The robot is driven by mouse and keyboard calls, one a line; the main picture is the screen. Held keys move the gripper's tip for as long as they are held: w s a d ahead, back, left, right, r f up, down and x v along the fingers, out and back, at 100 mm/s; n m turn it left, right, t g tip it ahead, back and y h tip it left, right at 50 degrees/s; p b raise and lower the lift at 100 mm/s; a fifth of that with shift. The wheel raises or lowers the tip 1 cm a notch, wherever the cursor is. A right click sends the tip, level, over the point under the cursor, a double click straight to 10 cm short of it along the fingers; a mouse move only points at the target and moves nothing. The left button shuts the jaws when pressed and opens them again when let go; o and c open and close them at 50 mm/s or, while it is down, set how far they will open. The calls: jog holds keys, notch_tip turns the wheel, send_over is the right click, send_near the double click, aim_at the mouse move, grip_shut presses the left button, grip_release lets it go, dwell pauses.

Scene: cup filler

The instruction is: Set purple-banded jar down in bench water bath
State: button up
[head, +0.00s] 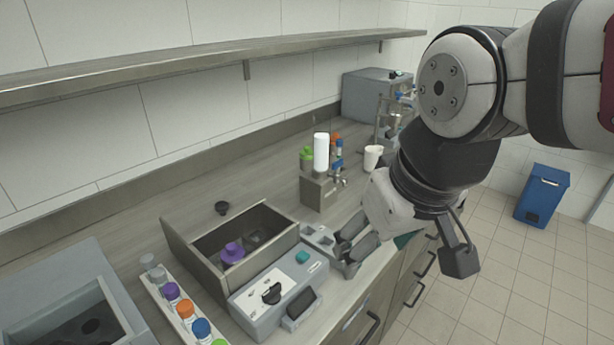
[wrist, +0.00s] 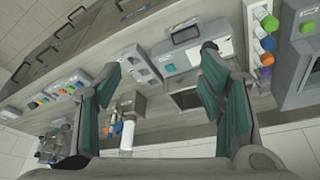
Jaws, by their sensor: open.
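The bench water bath (head: 180,243) is an open-topped grey metal box on the bench, with a white-topped control unit (head: 262,293) in front. A jar with a purple top (head: 232,253) stands inside the bath's left part, apart from my gripper; its lower part is hidden by the wall. My gripper (head: 350,248) is to the right of the bath, open and empty. In the wrist view my gripper's green-padded fingers (wrist: 160,62) are spread wide, and the bath's dark opening (wrist: 187,98) lies between them. The purple-topped jar cannot be made out there.
A white rack (head: 165,310) of several colour-capped jars stands left of the bath. A grey box with round holes (head: 65,320) is further left. A dispenser with a white bottle (head: 321,152) and a white cup (head: 373,158) stand behind. A shelf (head: 200,65) runs above the bench.

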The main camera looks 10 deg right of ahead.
jog(key=shift+m, duration=0.7)
jog(key=s, duration=0.1)
jog(key=s+d, duration=0.1)
jog(key=s, duration=0.1)
jog(key=s+d, duration=0.1)
jog(key=s, duration=0.1)
jog(key=shift+s+d+f, duration=0.1)
jog(key=shift+s, duration=0.05)
jog(key=shift+r+p, duration=0.3)
jog(key=shift+r, duration=0.15)
jog(key=shift+c, duration=0.4)
